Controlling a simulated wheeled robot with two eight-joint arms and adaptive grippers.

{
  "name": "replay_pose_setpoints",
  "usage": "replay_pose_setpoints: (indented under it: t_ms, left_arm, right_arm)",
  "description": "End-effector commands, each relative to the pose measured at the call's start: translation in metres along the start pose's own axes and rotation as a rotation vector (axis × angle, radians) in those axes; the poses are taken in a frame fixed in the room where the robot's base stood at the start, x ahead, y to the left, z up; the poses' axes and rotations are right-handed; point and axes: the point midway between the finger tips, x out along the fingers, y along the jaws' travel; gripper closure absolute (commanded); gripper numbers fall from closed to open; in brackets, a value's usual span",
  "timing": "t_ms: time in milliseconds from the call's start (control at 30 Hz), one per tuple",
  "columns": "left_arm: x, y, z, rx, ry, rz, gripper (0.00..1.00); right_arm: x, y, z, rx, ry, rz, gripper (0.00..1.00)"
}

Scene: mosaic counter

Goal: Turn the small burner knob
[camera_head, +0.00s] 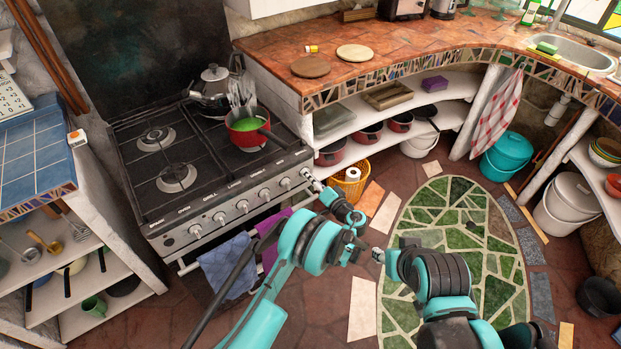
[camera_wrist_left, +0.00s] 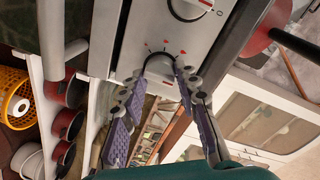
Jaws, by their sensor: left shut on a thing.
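The stove (camera_head: 205,221) stands at the left with a row of several round knobs along its front panel. My left gripper (camera_head: 311,179) reaches to the right end of this row, at the last knob (camera_head: 304,172). In the left wrist view, the two purple-padded fingers of my left gripper (camera_wrist_left: 165,76) are on either side of that knob (camera_wrist_left: 160,66), closed on it. Red marks show on the panel around it. A neighbouring knob (camera_wrist_left: 188,8) shows at the top. My right arm is low in the head view; its fingers are not clear.
A red pot (camera_head: 246,136) with green contents and a kettle (camera_head: 213,84) stand on the hob. Blue (camera_head: 228,264) and purple towels hang on the oven rail. A yellow basket (camera_head: 350,184) stands right of the stove.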

Motion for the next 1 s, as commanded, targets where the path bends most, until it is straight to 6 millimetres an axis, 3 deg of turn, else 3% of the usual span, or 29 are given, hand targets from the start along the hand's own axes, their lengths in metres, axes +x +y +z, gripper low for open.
replay_pose_setpoints:
  t_ms: [267,300,367,700,1000]
  left_arm:
    - [0.001,-0.001,0.0,0.002,0.001,-0.001,0.98]
    - [0.001,-0.001,0.0,0.002,0.001,-0.001,0.59]
    - [0.001,-0.001,0.0,0.001,0.001,-0.001,0.48]
    - [-0.004,0.0,0.0,0.0,0.001,0.0,0.48]
    - [-0.051,0.0,-0.001,0.001,0.003,0.001,0.48]
  right_arm:
    - [0.0,0.0,0.0,0.0,0.0,0.0,0.6]
    - [0.0,0.0,0.0,0.0,0.0,0.0,0.6]
    - [0.0,0.0,0.0,0.0,0.0,0.0,0.6]
    - [0.0,0.0,0.0,0.0,0.0,0.0,0.6]
    - [0.0,0.0,0.0,0.0,0.0,0.0,0.6]
